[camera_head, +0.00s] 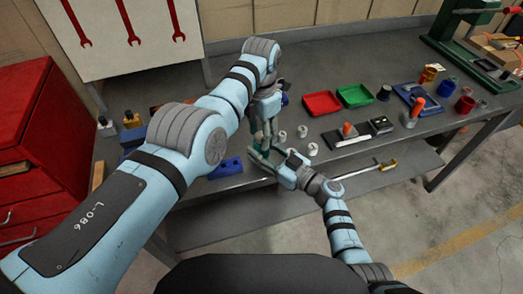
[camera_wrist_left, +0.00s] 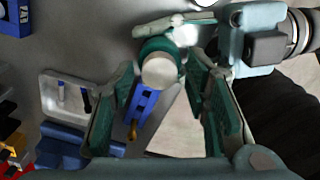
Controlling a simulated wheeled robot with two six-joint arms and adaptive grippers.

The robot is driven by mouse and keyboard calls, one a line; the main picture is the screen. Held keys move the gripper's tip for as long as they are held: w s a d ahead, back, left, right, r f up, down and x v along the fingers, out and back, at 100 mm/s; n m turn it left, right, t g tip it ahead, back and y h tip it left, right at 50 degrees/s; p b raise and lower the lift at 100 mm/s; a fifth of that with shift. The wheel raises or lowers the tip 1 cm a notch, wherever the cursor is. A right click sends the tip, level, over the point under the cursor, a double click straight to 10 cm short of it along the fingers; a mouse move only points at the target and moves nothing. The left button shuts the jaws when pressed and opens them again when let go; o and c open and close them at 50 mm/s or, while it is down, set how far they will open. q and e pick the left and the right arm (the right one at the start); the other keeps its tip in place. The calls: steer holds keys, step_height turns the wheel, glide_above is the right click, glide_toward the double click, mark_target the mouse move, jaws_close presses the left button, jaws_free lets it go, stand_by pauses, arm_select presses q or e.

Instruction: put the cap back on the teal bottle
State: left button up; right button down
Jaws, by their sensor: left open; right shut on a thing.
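The teal bottle (camera_wrist_left: 160,48) stands below my left gripper in the left wrist view, seen from above. A round cream-white cap (camera_wrist_left: 160,71) shows on its top; whether it is fully seated I cannot tell. My left gripper (camera_head: 267,132) points down over the bottle, its two fingers open on either side of the cap with gaps to it. My right gripper (camera_head: 266,160) comes in from the lower right in the head view and is shut on the bottle's body. It also shows at the upper right in the left wrist view (camera_wrist_left: 187,28). The arms hide much of the bottle in the head view.
Several small white cylinders (camera_head: 302,131) stand right of the grippers. A red tray (camera_head: 322,103) and a green tray (camera_head: 355,95) lie farther back. A blue block (camera_head: 226,168) sits near the bench's front edge. A red cabinet (camera_head: 30,150) stands at left.

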steer(key=shift+f, duration=0.1)
arm_select(q)
jaws_close()
steer(key=m, duration=0.4)
steer(key=shift+m, duration=0.4)
steer(key=m, duration=0.3)
steer(key=shift+m, duration=0.3)
steer(key=m, duration=0.8)
steer(key=shift+o, duration=0.2)
jaws_free()
